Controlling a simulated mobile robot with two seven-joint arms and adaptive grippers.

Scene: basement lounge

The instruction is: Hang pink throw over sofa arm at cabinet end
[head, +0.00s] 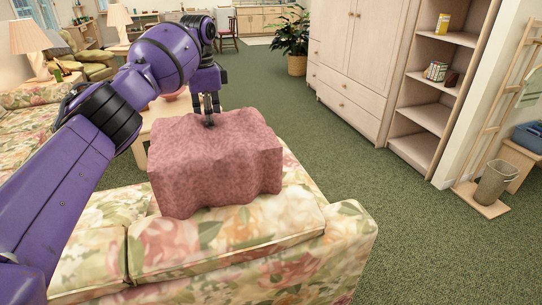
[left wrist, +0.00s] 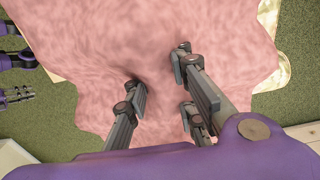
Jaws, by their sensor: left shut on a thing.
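The pink throw (head: 215,160) hangs bunched in a boxy shape over the right-hand part of the floral sofa (head: 235,245). My left gripper (head: 209,120) is above it, shut on its top. In the left wrist view the throw (left wrist: 90,50) spreads under the fingers (left wrist: 160,82), with a fold pinched between them. The sofa end nearest the cabinet (head: 345,240) shows at the right, partly bare. The throw hides part of the sofa, and I cannot tell whether its lower edge rests on it. What looks like my right gripper (left wrist: 17,95) shows at the left edge there.
A tall pale cabinet (head: 355,60) and open shelves (head: 420,118) stand beyond the sofa at the right. Green carpet (head: 340,165) between is clear. A low table (head: 150,127) is behind the throw. A waste bin (head: 495,183) stands at far right.

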